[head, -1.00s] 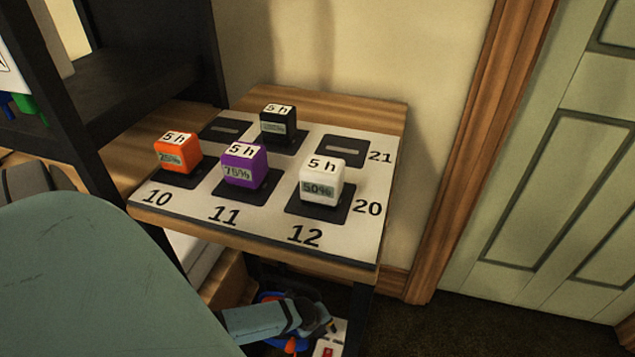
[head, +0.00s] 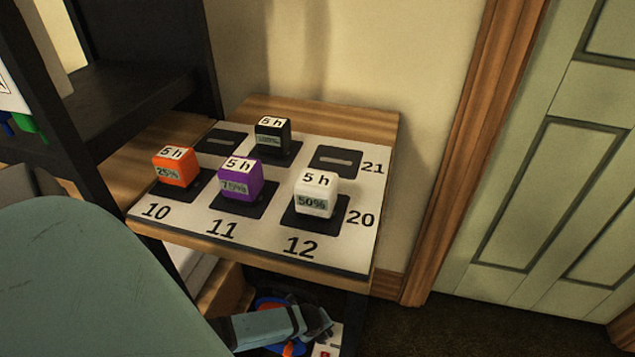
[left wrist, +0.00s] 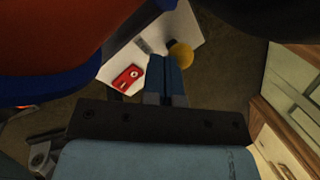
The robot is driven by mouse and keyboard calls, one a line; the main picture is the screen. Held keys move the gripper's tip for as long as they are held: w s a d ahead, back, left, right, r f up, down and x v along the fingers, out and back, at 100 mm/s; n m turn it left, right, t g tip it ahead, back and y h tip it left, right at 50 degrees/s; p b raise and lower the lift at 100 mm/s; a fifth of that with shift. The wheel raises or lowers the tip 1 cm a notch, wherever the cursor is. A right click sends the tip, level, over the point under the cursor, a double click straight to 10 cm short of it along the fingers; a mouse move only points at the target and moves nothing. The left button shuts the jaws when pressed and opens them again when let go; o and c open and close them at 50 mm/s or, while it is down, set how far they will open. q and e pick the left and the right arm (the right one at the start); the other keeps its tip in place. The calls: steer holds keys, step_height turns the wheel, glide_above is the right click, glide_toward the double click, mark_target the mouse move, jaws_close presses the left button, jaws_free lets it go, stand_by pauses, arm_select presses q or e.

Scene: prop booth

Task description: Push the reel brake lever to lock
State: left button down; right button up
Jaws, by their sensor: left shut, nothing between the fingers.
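My left gripper (head: 320,325) is below the shelf top, close to a blue and orange reel (head: 270,303) that is mostly hidden behind my arm and the shelf. In the left wrist view its fingers (left wrist: 163,64) are shut and empty. A yellow round knob (left wrist: 180,55) is just right of the fingertips; I cannot tell whether they touch. I take it for the brake lever's end; the shaft is hidden. The knob is over a white plate (left wrist: 190,26) with a red label (left wrist: 128,77). The reel's orange face with blue rim (left wrist: 96,72) fills the upper left. My right gripper is not in view.
Above the gripper is a wooden shelf top (head: 300,110) with a numbered mat (head: 265,240) and several coloured cubes, including a white one (head: 316,197). A dark rack (head: 95,120) stands left. A green door (head: 545,190) is right. Carpet (head: 430,325) before it is clear.

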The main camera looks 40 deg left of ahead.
arm_select(q)
steer(key=shift+w+d+r+y+p, duration=0.3)
steer(key=shift+y+p, duration=0.2)
steer(key=shift+p, duration=0.4)
steer(key=p, duration=0.1)
steer(key=d+g+y+p, duration=0.1)
steer(key=w+d+y+p, duration=0.1)
steer(key=shift+r+m+g, duration=0.3)
steer(key=shift+g, duration=0.1)
steer(key=shift+w+d+f+g+y, duration=0.1)
steer(key=shift+w+d+g+y, duration=0.15)
steer(key=shift+d+g+y, duration=0.4)
steer(key=shift+w+d+f+y, duration=0.15)
steer(key=shift+w+d+y, duration=0.1)
steer(key=shift+y, duration=0.5)
steer(key=shift+s, duration=0.1)
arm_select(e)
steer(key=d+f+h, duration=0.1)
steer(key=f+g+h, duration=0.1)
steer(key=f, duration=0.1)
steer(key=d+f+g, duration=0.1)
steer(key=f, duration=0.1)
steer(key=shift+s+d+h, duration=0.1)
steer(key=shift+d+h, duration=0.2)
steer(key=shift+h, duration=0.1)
arm_select(q)
steer(key=shift+r+p, duration=0.85)
steer(key=shift+p, duration=0.2)
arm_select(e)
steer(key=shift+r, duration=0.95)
